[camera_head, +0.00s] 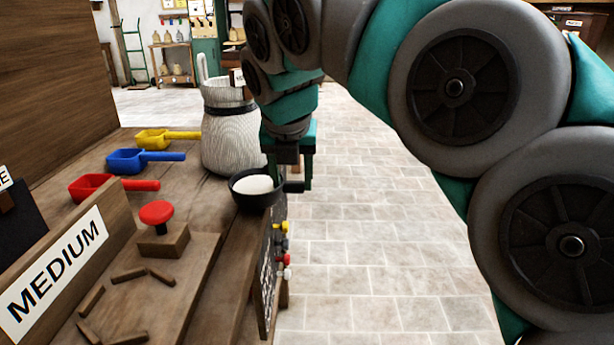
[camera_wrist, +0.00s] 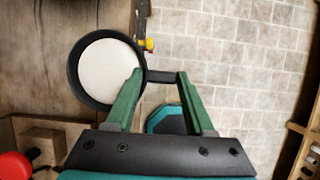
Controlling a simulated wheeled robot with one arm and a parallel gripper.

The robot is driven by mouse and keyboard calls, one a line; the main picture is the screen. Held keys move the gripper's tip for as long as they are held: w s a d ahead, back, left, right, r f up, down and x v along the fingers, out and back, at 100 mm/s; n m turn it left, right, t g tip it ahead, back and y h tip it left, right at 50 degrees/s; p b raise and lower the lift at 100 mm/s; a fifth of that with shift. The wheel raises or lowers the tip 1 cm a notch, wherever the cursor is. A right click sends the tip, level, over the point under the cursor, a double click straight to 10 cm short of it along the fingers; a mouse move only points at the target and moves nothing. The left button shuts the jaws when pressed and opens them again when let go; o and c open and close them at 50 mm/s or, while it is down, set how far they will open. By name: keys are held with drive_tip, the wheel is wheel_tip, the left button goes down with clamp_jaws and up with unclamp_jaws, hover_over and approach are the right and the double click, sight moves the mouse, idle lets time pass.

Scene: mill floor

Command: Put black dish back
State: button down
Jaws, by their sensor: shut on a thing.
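The black dish (camera_head: 255,201) is a round pan with a short handle, filled with white powder. It is at the right edge of the wooden bench, beside the sack; I cannot tell whether it touches the wood. My gripper (camera_head: 293,181) is to the right of the dish, past the bench edge, shut on the dish's handle. In the wrist view the dish (camera_wrist: 73,72) is upper left, and its handle reaches between the fingertips of my gripper (camera_wrist: 161,77). The dish looks about level.
Red (camera_head: 92,187), blue (camera_head: 128,160) and yellow (camera_head: 153,139) scoops lie on the bench (camera_head: 200,210). A white sack (camera_head: 231,139) stands behind the dish. A red button (camera_head: 157,213) and a MEDIUM sign (camera_head: 55,273) are nearer. The tiled floor (camera_head: 370,220) right is clear.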

sight(244, 192)
drive_tip(key=shift+w+a+f, duration=0.15)
drive_tip(key=shift+a, duration=1.4)
drive_tip(key=shift+w+a+f, duration=0.1)
drive_tip(key=shift+a+f, duration=0.05)
drive_tip(key=shift+a, duration=1.4)
drive_tip(key=shift+w+a+f+b, duration=0.1)
drive_tip(key=shift+a+f+b, duration=0.1)
drive_tip(key=shift+a+b, duration=0.9)
drive_tip(key=shift+a+f+p, duration=0.2)
drive_tip(key=shift+f+p, duration=0.3)
drive_tip(key=shift+f, duration=0.25)
drive_tip(key=shift+c, duration=1)
unclamp_jaws()
